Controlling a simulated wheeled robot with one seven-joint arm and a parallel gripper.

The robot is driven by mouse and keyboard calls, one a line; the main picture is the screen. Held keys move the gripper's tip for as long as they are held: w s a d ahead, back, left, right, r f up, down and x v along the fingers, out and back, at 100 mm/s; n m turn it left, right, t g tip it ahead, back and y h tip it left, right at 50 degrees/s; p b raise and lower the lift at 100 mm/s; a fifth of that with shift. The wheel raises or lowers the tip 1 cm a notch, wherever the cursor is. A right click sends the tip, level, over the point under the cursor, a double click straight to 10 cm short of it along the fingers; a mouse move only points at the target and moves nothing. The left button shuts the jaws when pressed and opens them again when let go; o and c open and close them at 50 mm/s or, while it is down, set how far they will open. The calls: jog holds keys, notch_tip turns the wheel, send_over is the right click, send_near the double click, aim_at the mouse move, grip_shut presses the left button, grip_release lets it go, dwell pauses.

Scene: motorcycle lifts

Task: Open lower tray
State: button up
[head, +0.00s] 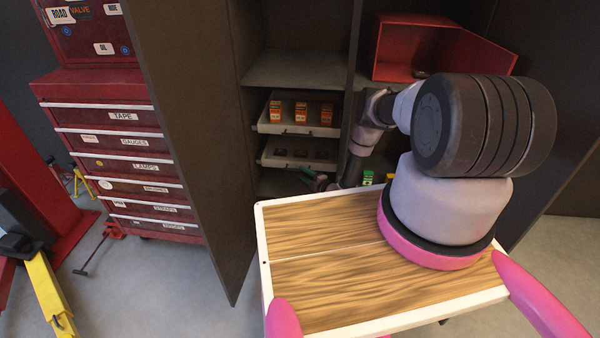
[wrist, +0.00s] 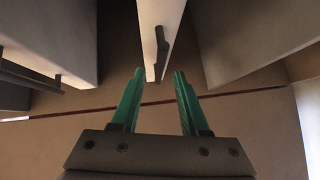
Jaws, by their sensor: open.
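The lower tray (head: 270,158) is a pale shallow tray in the open cabinet, holding small dark items. My gripper (head: 308,172) is at its front edge, partly hidden by my arm. In the wrist view my gripper (wrist: 156,75) has green fingers, spread apart and empty. A pale tray front (wrist: 149,20) with a dark bar handle (wrist: 161,52) lies just ahead, in line with the gap between the fingertips. No contact with the handle shows.
The upper tray (head: 264,126) holds several orange boxes (head: 301,111). A cabinet door (head: 190,110) stands open on the left, beside a red tool chest (head: 115,150). A red bin (head: 440,50) sits on a higher shelf. Another dark handle (wrist: 30,77) shows at left in the wrist view.

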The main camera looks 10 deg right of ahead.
jog(key=shift+x, duration=1.4)
grip_shut()
dwell(0.4)
